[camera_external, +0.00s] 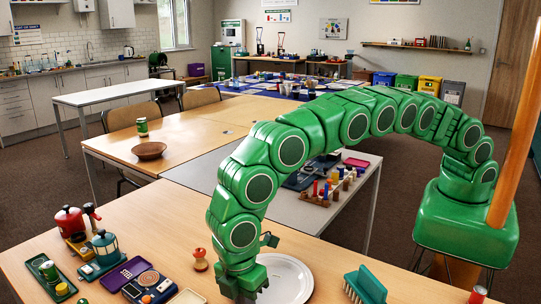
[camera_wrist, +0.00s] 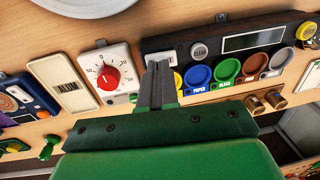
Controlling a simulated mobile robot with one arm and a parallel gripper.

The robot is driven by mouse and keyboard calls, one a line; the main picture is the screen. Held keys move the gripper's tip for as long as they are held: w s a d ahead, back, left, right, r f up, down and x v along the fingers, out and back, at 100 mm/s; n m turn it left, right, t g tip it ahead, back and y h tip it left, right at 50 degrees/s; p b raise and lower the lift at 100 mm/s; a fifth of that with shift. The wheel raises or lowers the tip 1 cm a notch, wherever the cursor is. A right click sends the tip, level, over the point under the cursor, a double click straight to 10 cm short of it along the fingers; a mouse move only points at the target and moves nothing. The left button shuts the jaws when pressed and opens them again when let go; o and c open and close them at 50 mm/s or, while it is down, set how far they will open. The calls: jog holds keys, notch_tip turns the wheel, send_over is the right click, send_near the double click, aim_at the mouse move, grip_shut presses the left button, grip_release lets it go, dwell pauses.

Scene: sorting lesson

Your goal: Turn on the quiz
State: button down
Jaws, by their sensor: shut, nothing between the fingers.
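The quiz looks to be the long dark panel (camera_wrist: 205,45) in the wrist view. It has a blank grey display (camera_wrist: 254,38), a round grey button (camera_wrist: 199,51) and a row of coloured round buttons in blue, green, brown and grey. A small pale switch or key (camera_wrist: 172,57) sits at its left end, partly hidden by my fingers. My gripper (camera_wrist: 158,68) is shut and empty, its fingertips over that left end; I cannot tell whether they touch it. In the external view my gripper (camera_external: 243,290) is low over the near table, and I cannot make out the panel there.
A white dial box with a red knob (camera_wrist: 103,73) stands left of the panel, beside a beige plate (camera_wrist: 68,82). A white dish (camera_external: 285,280) and a teal brush (camera_external: 364,285) are close to my gripper. A blue device (camera_external: 150,286) lies to the left.

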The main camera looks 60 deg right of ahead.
notch_tip(320, 180, up, 13)
jog(key=w, duration=0.2)
jog(key=shift+f, duration=0.2)
jog(key=shift+s, duration=0.2)
dwell(0.3)
jog(key=shift+s, duration=0.55)
jog(key=shift+f, duration=0.15)
jog(key=f, duration=0.4)
jog(key=s+f, duration=0.1)
jog(key=f, duration=0.4)
jog(key=s+f, duration=0.1)
jog(key=f, duration=0.3)
jog(key=shift+f, duration=0.3)
